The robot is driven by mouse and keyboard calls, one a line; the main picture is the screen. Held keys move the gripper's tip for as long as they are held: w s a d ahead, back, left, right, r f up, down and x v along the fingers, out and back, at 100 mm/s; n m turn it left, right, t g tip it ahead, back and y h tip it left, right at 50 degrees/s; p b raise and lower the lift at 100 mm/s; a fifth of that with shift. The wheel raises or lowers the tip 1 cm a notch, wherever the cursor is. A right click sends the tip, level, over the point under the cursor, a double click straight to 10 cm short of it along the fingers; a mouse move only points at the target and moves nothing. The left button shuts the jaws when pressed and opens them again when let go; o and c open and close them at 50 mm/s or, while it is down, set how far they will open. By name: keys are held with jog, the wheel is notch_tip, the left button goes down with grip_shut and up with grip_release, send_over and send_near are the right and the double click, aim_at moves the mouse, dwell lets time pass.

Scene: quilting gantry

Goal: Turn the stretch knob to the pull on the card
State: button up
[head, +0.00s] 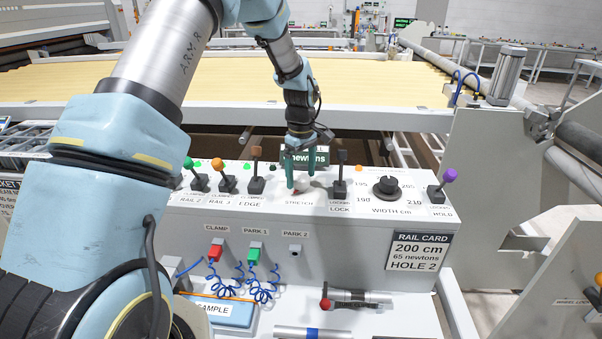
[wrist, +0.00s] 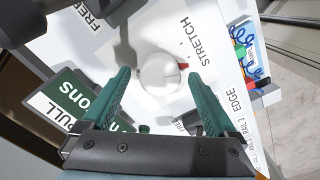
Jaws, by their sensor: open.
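The stretch knob (wrist: 160,73) is a pale round knob with a small red mark at its edge, on the white panel beside the word STRETCH. In the head view the knob (head: 305,184) is partly hidden by my gripper (head: 299,182). My gripper is open and points down, its green fingers on either side of the knob with gaps in the wrist view (wrist: 160,76); I cannot tell whether the tips are level with it. The rail card (head: 418,252) reads 200 cm, 65 newtons, HOLE 2. A dark pull display (head: 318,159) stands behind the knob; its number is hidden.
Levers stand close by: a brown one (head: 256,172) at left and a dark lock lever (head: 341,175) at right. Beyond are the black width knob (head: 387,187) and a purple-topped hold lever (head: 441,187). Red (head: 215,252) and green (head: 254,253) plugs hang on the panel front.

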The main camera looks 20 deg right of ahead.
jog(key=shift+f, duration=0.65)
jog(key=c, duration=1.4)
jog(key=shift+o, duration=0.2)
jog(key=shift+m, duration=0.4)
jog(key=m+b, duration=0.1)
jog(key=m, duration=0.2)
jog(key=shift+m+b, duration=0.35)
jog(key=shift+m, duration=0.05)
jog(key=shift+m+b, duration=0.45)
jog(key=shift+m, duration=1.65)
